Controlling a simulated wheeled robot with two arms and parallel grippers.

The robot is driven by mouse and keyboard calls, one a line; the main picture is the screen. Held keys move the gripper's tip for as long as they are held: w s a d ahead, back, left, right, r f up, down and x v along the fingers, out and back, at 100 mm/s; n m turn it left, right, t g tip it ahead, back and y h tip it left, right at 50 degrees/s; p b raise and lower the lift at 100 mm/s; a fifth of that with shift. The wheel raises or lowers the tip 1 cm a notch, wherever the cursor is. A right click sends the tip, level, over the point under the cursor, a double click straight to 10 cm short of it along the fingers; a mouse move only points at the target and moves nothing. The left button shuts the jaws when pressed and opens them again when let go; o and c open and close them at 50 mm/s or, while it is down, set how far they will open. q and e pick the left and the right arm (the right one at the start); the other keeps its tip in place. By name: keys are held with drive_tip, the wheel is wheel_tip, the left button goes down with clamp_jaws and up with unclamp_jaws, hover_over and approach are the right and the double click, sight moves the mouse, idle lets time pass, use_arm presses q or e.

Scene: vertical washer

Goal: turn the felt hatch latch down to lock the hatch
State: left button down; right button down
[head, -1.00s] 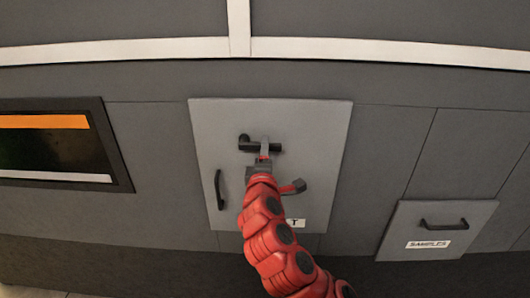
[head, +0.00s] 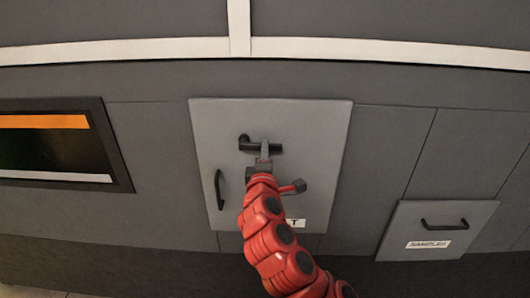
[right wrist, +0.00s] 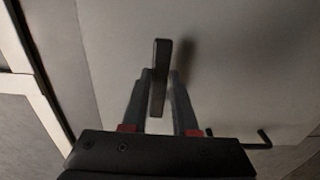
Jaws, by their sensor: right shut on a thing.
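The grey felt hatch (head: 310,125) is a flat panel in the dark machine front, and it looks flush with the front. Its black latch (head: 247,144) sits near the top centre and lies about sideways, with the bar reaching right. My right gripper (head: 264,150) comes up from below and is shut on the latch bar. In the right wrist view the dark latch bar (right wrist: 160,72) stands between the two fingers of my right gripper (right wrist: 160,78). My fingers hide part of the latch in the head view. My left gripper is in neither view.
A black curved handle (head: 219,190) is on the hatch's left side. A partly hidden white label (head: 296,223) is low on it. The samples hatch (head: 460,212) is at lower right, and a dark window (head: 50,150) is at left.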

drive_tip(key=shift+f, duration=0.1)
idle(0.7)
drive_tip(key=a+f+m+b, duration=0.6)
drive_tip(key=m+b, duration=1.1)
drive_tip(key=b, duration=1.1)
drive_tip(key=shift+m, duration=0.4)
drive_tip(key=shift+w, duration=0.1)
drive_tip(key=c, duration=0.7)
unclamp_jaws()
drive_tip(key=shift+r, duration=0.1)
